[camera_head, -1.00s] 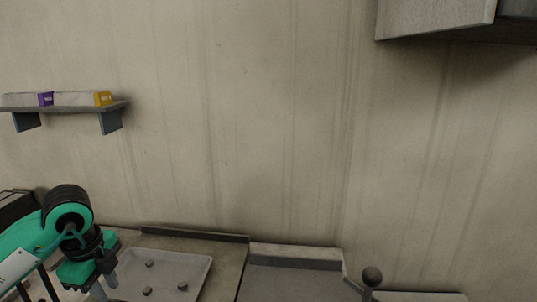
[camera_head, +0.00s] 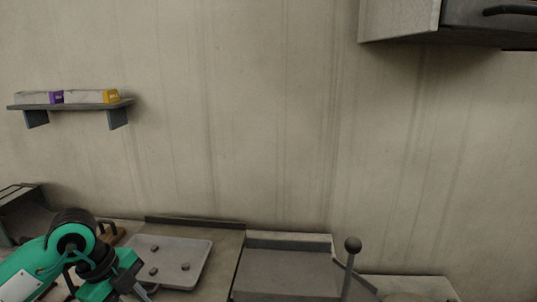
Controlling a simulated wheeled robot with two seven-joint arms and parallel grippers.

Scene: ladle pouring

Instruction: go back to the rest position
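My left arm comes in from the lower left corner, green and black. Its gripper (camera_head: 143,292) is low in the picture, at the near left corner of a pale tray (camera_head: 200,262). The fingers are small and partly cut off by the bottom edge, so I cannot tell whether they are open or shut. No held object can be made out. My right gripper is not in view. No ladle can be clearly made out.
The tray on the counter holds several small dark lumps. A grey sunken surface (camera_head: 285,272) lies right of it, beside a ball-topped post (camera_head: 352,246). A wall shelf (camera_head: 70,105) with boxes is upper left. A cabinet (camera_head: 398,22) hangs upper right.

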